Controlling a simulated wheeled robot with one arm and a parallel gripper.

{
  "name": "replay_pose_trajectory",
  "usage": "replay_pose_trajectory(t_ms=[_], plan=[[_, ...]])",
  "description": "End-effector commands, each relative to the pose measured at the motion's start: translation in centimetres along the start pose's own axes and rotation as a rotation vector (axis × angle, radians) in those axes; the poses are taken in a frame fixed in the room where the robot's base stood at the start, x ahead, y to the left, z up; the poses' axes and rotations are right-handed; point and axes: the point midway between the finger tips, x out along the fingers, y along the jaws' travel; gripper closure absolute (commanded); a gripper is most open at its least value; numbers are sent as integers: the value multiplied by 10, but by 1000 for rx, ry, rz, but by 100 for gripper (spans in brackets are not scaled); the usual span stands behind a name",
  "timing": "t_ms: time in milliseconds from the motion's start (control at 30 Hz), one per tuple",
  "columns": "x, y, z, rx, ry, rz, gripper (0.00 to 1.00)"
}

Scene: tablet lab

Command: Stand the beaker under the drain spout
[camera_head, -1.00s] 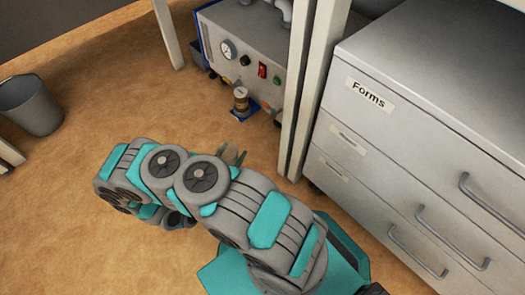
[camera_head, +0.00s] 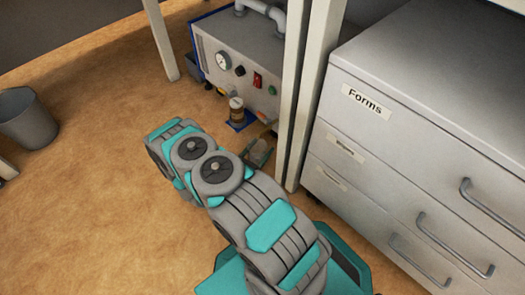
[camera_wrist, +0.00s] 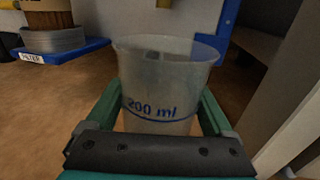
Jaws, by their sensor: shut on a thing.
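In the wrist view a clear beaker (camera_wrist: 168,72) marked "200 ml" in blue stands upright between the green fingers of my gripper (camera_wrist: 162,100), which is shut on it. In the head view a small part of the beaker (camera_head: 260,151) shows beyond my arm, close to the white post; the arm hides most of my gripper. The grey machine (camera_head: 213,47) with a gauge and red switch stands behind it. A filter cup (camera_head: 236,110) sits on its small blue ledge, left of the beaker; the cup also shows in the wrist view (camera_wrist: 50,40). I cannot make out the drain spout.
White posts (camera_head: 305,110) stand just right of my gripper, beside a grey drawer cabinet (camera_head: 400,150) labelled "Forms". A grey bin (camera_head: 26,120) stands at the far left. The brown floor (camera_head: 90,200) on the left is clear.

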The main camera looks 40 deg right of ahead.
Motion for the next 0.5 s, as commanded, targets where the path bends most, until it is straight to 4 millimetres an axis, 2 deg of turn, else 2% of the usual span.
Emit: replay_pose_trajectory(t_ms=[300, 500], plan=[[24, 3, -3, 0, 0, -4, 67], [21, 4, -34, -2, -1, 1, 67]])
